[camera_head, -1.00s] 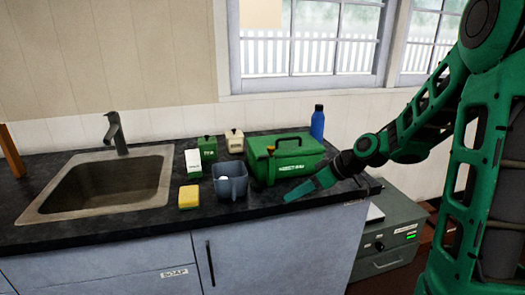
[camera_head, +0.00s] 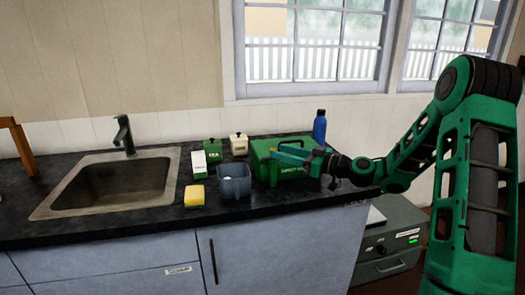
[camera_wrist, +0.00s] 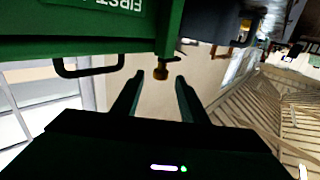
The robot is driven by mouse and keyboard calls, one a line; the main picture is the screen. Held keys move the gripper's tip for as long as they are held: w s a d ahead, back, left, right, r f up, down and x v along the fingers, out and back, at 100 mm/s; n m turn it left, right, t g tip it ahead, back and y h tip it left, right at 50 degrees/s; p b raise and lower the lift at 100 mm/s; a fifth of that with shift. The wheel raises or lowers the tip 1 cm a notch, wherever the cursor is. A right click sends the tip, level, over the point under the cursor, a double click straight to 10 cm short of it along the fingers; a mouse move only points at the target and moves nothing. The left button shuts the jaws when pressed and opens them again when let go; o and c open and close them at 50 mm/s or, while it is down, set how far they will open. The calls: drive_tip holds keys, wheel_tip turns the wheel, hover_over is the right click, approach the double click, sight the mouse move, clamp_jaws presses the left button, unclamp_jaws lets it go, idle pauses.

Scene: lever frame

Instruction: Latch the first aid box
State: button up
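The green first aid box (camera_head: 292,174) stands on the counter, its pale lettering facing front. In the wrist view the box (camera_wrist: 90,22) fills the upper left, upside down, with a dark loop handle (camera_wrist: 90,68). My gripper (camera_head: 287,152) reaches in from the right, in front of the upper part of the box. In the wrist view my gripper (camera_wrist: 157,82) is open, its fingers apart with nothing between them. Whether the lid is fully down is hard to tell.
A blue bottle (camera_head: 319,127) stands behind the box at the right. A grey-blue tub (camera_head: 234,184), a yellow sponge (camera_head: 195,196) and small containers (camera_head: 212,149) stand left of the box. The sink (camera_head: 110,187) is further left. A grey cabinet (camera_head: 390,240) stands below, right of the counter.

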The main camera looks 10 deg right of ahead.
drive_tip(key=x, duration=0.8)
drive_tip(key=shift+d, duration=0.1)
clamp_jaws()
